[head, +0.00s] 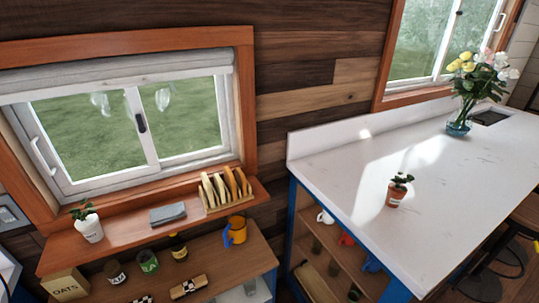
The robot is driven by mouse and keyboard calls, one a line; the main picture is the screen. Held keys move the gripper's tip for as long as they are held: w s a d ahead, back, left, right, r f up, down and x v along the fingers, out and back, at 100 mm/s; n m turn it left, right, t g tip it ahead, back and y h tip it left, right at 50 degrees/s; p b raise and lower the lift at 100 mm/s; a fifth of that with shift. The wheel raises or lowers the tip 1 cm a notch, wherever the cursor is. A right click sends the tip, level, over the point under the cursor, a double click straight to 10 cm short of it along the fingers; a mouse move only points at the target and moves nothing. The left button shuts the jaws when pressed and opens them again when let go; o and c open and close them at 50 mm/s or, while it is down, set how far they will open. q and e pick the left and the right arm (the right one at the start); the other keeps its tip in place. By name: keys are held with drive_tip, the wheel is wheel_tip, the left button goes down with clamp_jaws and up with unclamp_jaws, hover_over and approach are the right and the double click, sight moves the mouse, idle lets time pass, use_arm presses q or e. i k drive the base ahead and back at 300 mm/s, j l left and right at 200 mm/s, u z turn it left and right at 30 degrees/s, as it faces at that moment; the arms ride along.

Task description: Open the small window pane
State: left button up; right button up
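The small window (130,120) sits in an orange-brown wooden frame on the dark plank wall at the left. It has two side-by-side panes in white sashes, with green grass behind them. A dark latch (141,123) is on the middle upright, where the sashes meet. A white handle (37,150) is on the left side of the left sash. The panes look shut, though I cannot be certain. Neither of my grippers shows in the head view.
The sill shelf (135,228) below holds a potted plant (89,225), a folded grey cloth (167,214) and a rack (226,190). A lower shelf carries an orange mug (235,231), jars and an oats box (67,286). A white counter (345,172) stands at the right.

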sight(45, 150)
drive_tip(key=u, duration=1.35)
